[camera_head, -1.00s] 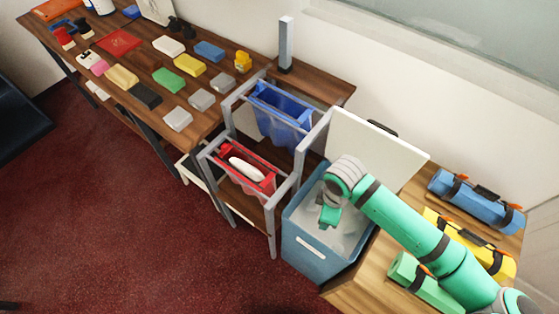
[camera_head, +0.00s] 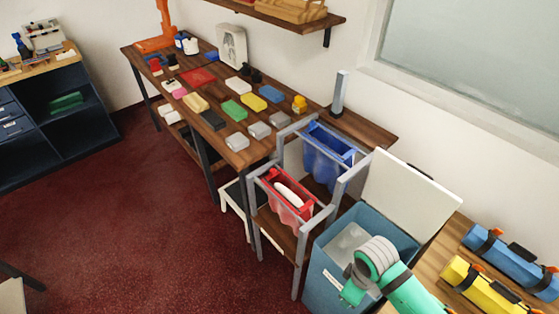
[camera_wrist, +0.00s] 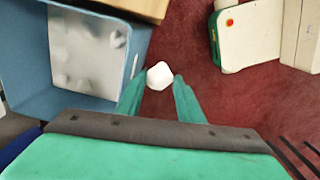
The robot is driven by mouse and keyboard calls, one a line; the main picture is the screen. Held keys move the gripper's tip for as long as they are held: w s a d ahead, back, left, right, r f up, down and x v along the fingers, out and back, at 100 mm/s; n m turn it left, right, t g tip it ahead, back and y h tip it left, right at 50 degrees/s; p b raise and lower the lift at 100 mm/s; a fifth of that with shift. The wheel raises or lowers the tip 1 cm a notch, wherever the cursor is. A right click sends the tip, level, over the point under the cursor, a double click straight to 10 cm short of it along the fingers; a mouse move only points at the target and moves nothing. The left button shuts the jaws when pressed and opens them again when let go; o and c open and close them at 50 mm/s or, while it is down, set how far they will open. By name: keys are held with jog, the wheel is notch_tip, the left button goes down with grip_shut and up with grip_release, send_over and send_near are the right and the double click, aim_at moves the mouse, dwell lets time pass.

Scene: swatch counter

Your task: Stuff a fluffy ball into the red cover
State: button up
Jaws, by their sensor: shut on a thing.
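The red cover (camera_head: 283,203) hangs open in a grey metal frame (camera_head: 258,205), with a white oval piece (camera_head: 289,194) in its mouth. My gripper (camera_wrist: 160,80) is shut on a small white fluffy ball (camera_wrist: 159,75), which sits between its green fingertips in the wrist view. In the head view my gripper (camera_head: 352,292) is by the near side of the blue bin, and the ball is not visible there.
A blue cover (camera_head: 329,150) hangs behind the red one. The bin's white lid (camera_head: 412,195) stands open. A wooden counter (camera_head: 190,100) holds several coloured swatch blocks. Blue (camera_head: 510,262) and yellow (camera_head: 480,288) rolls lie at right. Red carpet (camera_head: 140,220) is clear at left.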

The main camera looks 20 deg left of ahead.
jog(key=w+a+f+m, duration=1)
jog(key=a+f+m, duration=0.1)
jog(key=f, duration=0.4)
jog(key=shift+w+a+f+m, duration=0.15)
jog(key=shift+a+m, duration=0.25)
jog(key=shift+m, duration=0.5)
